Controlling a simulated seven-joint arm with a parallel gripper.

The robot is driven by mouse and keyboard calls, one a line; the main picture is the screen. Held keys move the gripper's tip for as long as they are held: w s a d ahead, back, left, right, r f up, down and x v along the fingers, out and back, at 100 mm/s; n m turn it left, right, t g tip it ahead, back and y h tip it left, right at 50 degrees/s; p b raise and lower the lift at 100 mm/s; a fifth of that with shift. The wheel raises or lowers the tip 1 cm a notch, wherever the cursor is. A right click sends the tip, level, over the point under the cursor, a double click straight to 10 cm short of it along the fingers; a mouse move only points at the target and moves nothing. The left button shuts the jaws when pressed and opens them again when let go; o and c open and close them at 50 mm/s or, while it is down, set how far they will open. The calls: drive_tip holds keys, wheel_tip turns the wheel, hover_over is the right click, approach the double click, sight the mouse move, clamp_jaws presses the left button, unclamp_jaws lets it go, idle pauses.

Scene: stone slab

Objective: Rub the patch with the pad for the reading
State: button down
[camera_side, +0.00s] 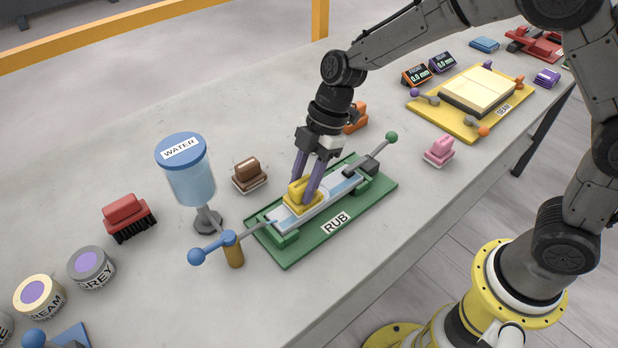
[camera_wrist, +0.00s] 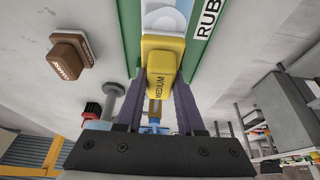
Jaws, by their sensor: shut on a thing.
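My gripper (camera_side: 309,178) is shut on a yellow pad (camera_side: 298,197) and holds it at the left part of a pale strip in the green RUB fixture (camera_side: 352,217). In the wrist view the pad (camera_wrist: 161,60) reads MEDIUM and sits between my purple fingers. A light patch with a rounded mark (camera_wrist: 166,20) shows just beyond the pad on the strip. Whether the pad presses on the strip is hard to tell. Two small displays (camera_side: 416,74) and (camera_side: 443,62) stand at the back right and seem to read 0.0 mm.
A WATER dispenser (camera_side: 190,175) and blue-knobbed lever (camera_side: 197,256) stand left of the fixture. A brown pad (camera_side: 248,175), a red brush (camera_side: 127,215), a pink pad (camera_side: 439,151) and an orange pad (camera_side: 357,115) lie around. A yellow board (camera_side: 455,118) is at right.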

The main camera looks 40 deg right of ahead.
sight(303, 182)
drive_tip(key=shift+d, duration=2.15)
drive_tip(key=shift+d+f, duration=0.1)
drive_tip(key=shift+d, duration=1.35)
drive_tip(key=shift+a, duration=3.6)
drive_tip(key=shift+r, duration=3.15)
drive_tip(key=shift+r, duration=1.5)
